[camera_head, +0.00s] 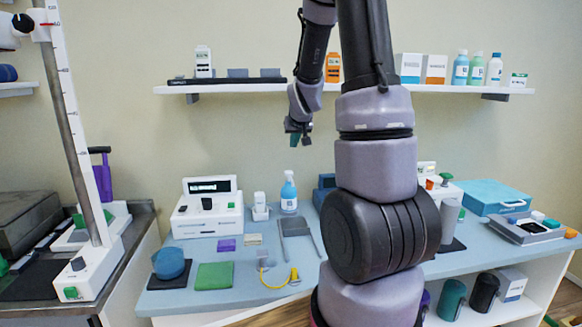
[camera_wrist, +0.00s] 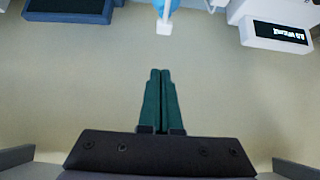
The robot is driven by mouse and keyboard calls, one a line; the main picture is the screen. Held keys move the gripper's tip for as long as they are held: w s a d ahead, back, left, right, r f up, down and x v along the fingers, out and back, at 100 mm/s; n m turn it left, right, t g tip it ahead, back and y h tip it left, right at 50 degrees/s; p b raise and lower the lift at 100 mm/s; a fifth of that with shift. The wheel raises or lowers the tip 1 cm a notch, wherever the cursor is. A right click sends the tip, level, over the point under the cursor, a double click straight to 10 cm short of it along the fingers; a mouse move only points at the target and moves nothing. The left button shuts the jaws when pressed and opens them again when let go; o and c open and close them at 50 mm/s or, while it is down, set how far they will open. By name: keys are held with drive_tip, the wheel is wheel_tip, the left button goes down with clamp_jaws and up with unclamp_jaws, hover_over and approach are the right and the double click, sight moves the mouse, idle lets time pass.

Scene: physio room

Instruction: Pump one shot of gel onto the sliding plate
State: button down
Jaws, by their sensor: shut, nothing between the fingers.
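A blue pump bottle (camera_head: 289,196) with a white pump head stands upright at the back of the blue-grey table. Its white nozzle (camera_wrist: 164,27) and a bit of its blue body show at the top edge of the wrist view. A grey flat plate (camera_head: 296,227) with two thin rails running forward lies just in front of the bottle; it looks like the sliding plate. I see no gel on it at this size. My gripper (camera_head: 299,141) hangs above the bottle, apart from it. Its dark green fingers (camera_wrist: 160,75) are together and empty in the wrist view.
A white device with a display (camera_head: 209,206) and a small white holder (camera_head: 260,207) stand left of the bottle. A dark blue box (camera_head: 324,190) stands to its right. A yellow cable (camera_head: 276,286) lies in front. A wall shelf (camera_head: 350,87) runs behind my arm.

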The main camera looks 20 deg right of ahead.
idle(0.3)
hover_over(290, 173)
wheel_tip(290, 173, down, 8)
drive_tip(key=shift+s+f, duration=0.15)
drive_tip(key=shift+f, duration=0.6)
drive_tip(key=shift+s+f, duration=0.15)
drive_tip(key=shift+f, duration=0.6)
wheel_tip(290, 173, down, 2)
drive_tip(key=shift+s, duration=0.1)
